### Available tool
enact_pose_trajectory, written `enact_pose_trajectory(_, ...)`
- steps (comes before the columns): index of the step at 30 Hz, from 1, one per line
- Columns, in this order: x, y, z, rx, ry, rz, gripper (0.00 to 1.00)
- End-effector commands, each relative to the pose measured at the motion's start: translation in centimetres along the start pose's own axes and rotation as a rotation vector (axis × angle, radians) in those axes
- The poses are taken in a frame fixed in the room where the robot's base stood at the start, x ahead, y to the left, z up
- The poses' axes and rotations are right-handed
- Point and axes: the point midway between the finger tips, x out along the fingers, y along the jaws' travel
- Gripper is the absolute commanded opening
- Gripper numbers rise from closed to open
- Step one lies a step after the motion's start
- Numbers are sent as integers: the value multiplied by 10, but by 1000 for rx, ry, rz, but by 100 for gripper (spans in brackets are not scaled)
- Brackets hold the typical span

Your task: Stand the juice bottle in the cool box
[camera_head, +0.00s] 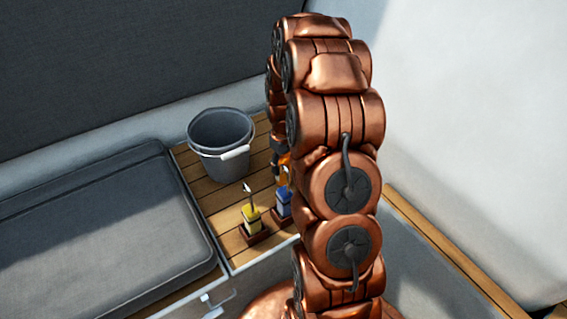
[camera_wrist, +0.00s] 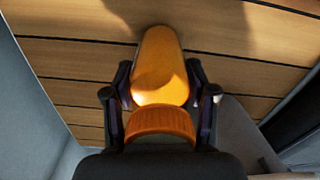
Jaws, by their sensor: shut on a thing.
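The juice bottle is orange with a ribbed orange cap. In the wrist view the bottle (camera_wrist: 160,70) lies between the two dark fingers of my gripper (camera_wrist: 160,97), which is shut on it, cap end towards the camera. Wooden slats lie beyond the bottle; whether it touches them I cannot tell. In the head view only a small orange part of the bottle (camera_head: 284,172) shows beside my copper arm, which hides most of it and the gripper. I cannot clearly identify a cool box in either view.
A grey bucket (camera_head: 222,148) with a pale handle stands on the slatted wooden deck (camera_head: 200,185). A yellow piece (camera_head: 252,220) and a blue piece (camera_head: 283,203) on dark bases stand at its front. A large grey cushion (camera_head: 95,235) fills the left.

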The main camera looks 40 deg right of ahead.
Motion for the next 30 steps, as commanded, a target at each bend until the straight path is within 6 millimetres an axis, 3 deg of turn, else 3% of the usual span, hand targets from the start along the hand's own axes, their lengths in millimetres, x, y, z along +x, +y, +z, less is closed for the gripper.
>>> enact_pose_trajectory(4,4,0,0,0,0,0,3)
enact_pose_trajectory(5,3,0,0,0,0,0,59)
enact_pose_trajectory(11,3,0,0,0,0,0,80)
enact_pose_trajectory(23,-1,0,0,0,1,1,82)
enact_pose_trajectory(30,-31,1,-1,0,5,2,82)
